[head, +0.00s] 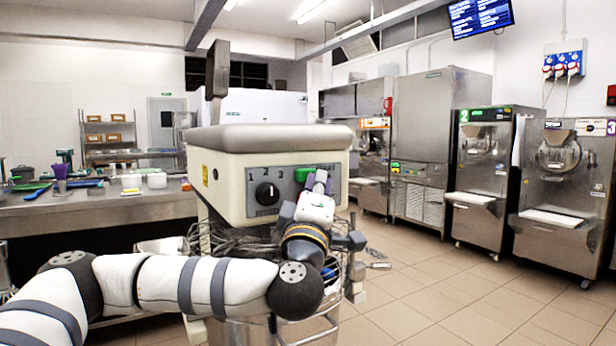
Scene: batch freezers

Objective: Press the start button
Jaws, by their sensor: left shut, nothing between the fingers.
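A cream-coloured machine (225,185) with a grey top stands in the middle of the head view. Its front panel has a black rotary knob (267,193) marked 1, 2, 3. To the right of the knob is the green start button (301,174), with green lettering beside it. My left gripper (320,180) is shut and empty, its fingers pointing at the panel at the button's right side. The fingers and wrist cover part of the panel there. I cannot tell whether the fingertips touch the button. My right gripper is not in view.
A steel counter (100,207) with bowls, containers and utensils is on the left. Steel freezers (480,175) line the right side, with another (562,195) at the far right. The tiled floor (430,285) between them and the machine is clear.

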